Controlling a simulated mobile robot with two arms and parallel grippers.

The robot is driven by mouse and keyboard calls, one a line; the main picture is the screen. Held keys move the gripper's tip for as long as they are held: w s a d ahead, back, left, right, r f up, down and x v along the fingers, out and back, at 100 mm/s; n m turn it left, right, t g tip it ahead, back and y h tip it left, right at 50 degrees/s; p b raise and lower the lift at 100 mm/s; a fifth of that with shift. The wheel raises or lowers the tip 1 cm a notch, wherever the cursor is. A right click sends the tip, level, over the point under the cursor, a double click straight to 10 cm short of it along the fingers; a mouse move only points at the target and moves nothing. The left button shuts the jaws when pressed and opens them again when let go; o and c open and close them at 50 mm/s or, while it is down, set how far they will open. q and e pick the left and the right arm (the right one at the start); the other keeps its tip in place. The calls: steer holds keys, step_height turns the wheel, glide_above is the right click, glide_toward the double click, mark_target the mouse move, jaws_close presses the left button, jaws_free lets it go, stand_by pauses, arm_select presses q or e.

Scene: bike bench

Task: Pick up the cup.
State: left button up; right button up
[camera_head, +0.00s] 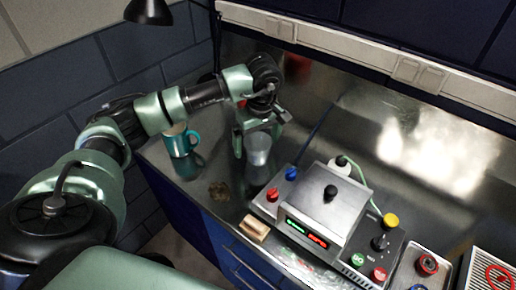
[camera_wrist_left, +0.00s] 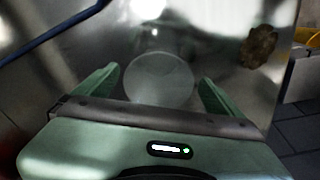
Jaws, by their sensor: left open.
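A grey, shiny cup (camera_head: 258,150) stands on the metal bench top in the head view. My left gripper (camera_head: 260,138) is above it, pointing down, with its fingers apart. In the left wrist view the cup's round outline (camera_wrist_left: 160,80) lies between the two green fingertips of my left gripper (camera_wrist_left: 158,88). I cannot tell whether the fingers touch the cup. A teal mug (camera_head: 180,142) with a handle stands to the left of it, near the bench's left end. My right gripper is not in view.
A control box (camera_head: 322,218) with coloured knobs and a red and green display stands to the right of the cup. A brown patch (camera_head: 219,190) and a small tan block (camera_head: 255,228) lie near the front edge.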

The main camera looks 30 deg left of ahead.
mark_target(257, 148)
arm_select(q)
steer(key=shift+w+a+f+p, duration=0.1)
steer(key=shift+f+p, duration=0.05)
steer(key=shift+f, duration=0.65)
steer(key=shift+w+a+f+p, duration=0.1)
steer(key=shift+f+p, duration=0.05)
steer(key=shift+f, duration=0.6)
steer(key=shift+d, duration=0.1)
steer(key=c, duration=1.4)
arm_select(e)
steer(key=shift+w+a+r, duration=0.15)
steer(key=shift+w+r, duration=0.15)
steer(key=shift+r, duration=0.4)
